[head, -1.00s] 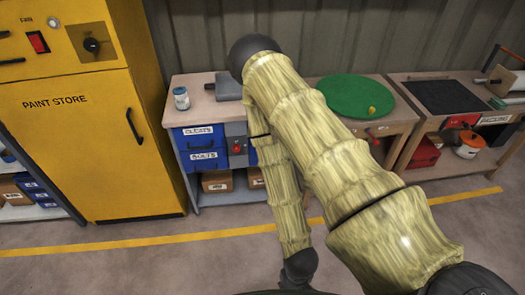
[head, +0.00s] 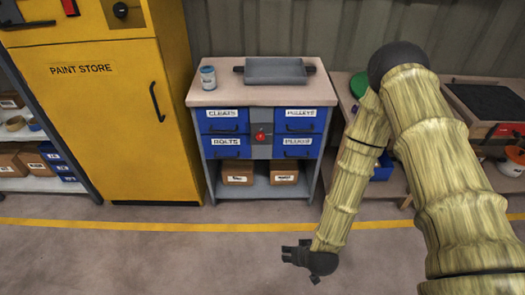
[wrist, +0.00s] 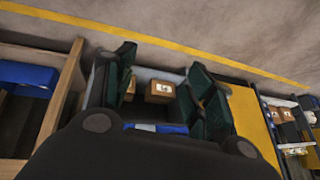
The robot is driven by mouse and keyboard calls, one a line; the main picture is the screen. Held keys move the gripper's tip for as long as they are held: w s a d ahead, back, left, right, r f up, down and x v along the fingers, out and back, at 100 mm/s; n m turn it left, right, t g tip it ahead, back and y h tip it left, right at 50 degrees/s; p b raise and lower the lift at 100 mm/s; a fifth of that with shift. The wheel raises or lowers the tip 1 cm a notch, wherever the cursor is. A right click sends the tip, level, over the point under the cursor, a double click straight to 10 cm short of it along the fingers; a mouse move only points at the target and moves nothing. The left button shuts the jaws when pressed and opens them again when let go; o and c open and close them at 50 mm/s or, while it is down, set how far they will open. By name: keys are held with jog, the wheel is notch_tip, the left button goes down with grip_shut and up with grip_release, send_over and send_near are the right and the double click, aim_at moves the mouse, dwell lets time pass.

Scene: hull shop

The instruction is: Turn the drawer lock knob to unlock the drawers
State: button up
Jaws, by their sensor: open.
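The red drawer lock knob (head: 260,135) sits on a grey panel in the middle of the workbench front, between two columns of blue drawers. The left drawers are labelled CLEATS (head: 222,115) and BOLTS (head: 226,142); the right ones are PULLEYS (head: 299,112) and PLUGS (head: 297,141). All look shut. My gripper (head: 298,262) hangs low in front of the bench, to the right of the knob and well apart from it. In the wrist view my gripper (wrist: 160,95) has its two dark fingers spread with nothing held between them. The knob cannot be made out there.
A jar (head: 208,79) and a grey tray (head: 275,70) stand on the bench top. Cardboard boxes (head: 237,173) sit on its lower shelf. The yellow paint store cabinet (head: 95,130) is left of the bench. The floor before the bench is clear.

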jog(key=w+a+f+t+b, duration=0.1)
jog(key=w+a+t+b, duration=0.15)
jog(key=w, duration=0.35)
jog(key=w+a+f+t+b, duration=0.1)
jog(key=w+a+b, duration=0.2)
jog(key=w, duration=0.3)
jog(key=m+t+h+b, duration=0.1)
jog(key=m+t+b, duration=0.1)
jog(key=t+b, duration=1.05)
send_near(261, 138)
jog(key=w+r+g+b, duration=0.1)
jog(key=w+b, duration=0.1)
jog(key=w+g+b, duration=0.1)
jog(key=w+b, duration=0.1)
jog(key=w+r+g+b, duration=0.1)
jog(key=w, duration=0.1)
jog(key=shift+w+a+r+g+b, duration=0.2)
jog(key=shift+w+r+g+b, duration=0.1)
jog(key=shift+w+r+b, duration=0.1)
jog(key=shift+w, duration=0.75)
jog(key=c, duration=1)
